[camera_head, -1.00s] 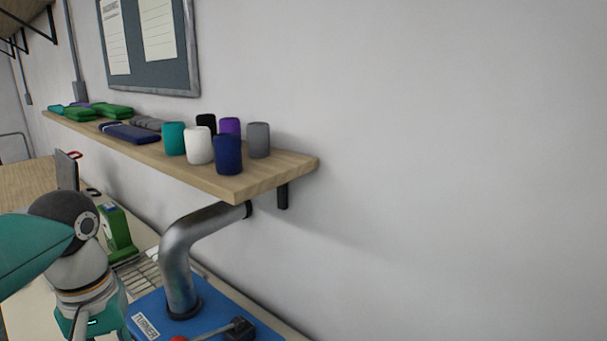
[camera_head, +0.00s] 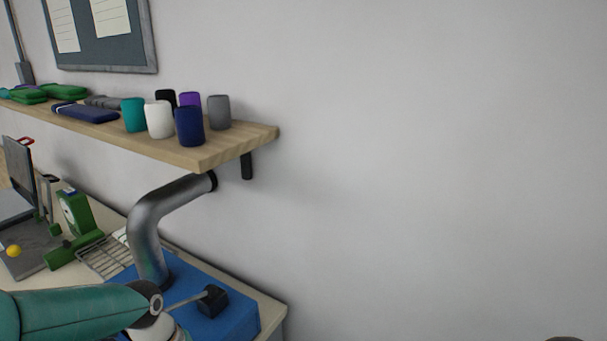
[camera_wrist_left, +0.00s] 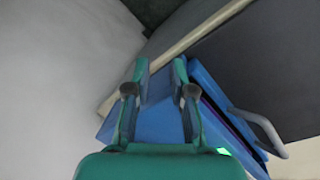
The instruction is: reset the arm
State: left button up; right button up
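My left arm (camera_head: 75,312) comes in from the left at the bottom of the head view, in front of the blue machine (camera_head: 232,322). Its gripper is not visible there. In the left wrist view my left gripper (camera_wrist_left: 160,74) has its two green fingers apart with nothing between them. The blue machine (camera_wrist_left: 158,120) shows behind and below the fingers; I cannot tell the distance. My right gripper is in neither view.
A metal duct (camera_head: 146,235) rises from the blue machine. A green device (camera_head: 76,215) and a wire rack (camera_head: 103,257) stand left. The wall at right is bare.

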pick_arm(q)
jog(key=s+d+f, duration=0.3)
jog(key=s+f, duration=0.1)
jog(key=f, duration=0.4)
jog(key=s+d+f+h, duration=0.1)
jog(key=s+d+f, duration=0.3)
jog(key=f, duration=0.4)
jog(key=s+d+f+m+h, duration=0.1)
jog(key=s+d+f, duration=0.3)
jog(key=f, duration=0.4)
jog(key=shift+s+f, duration=0.4)
jog(key=shift+s, duration=0.2)
jog(key=shift+d, duration=0.1)
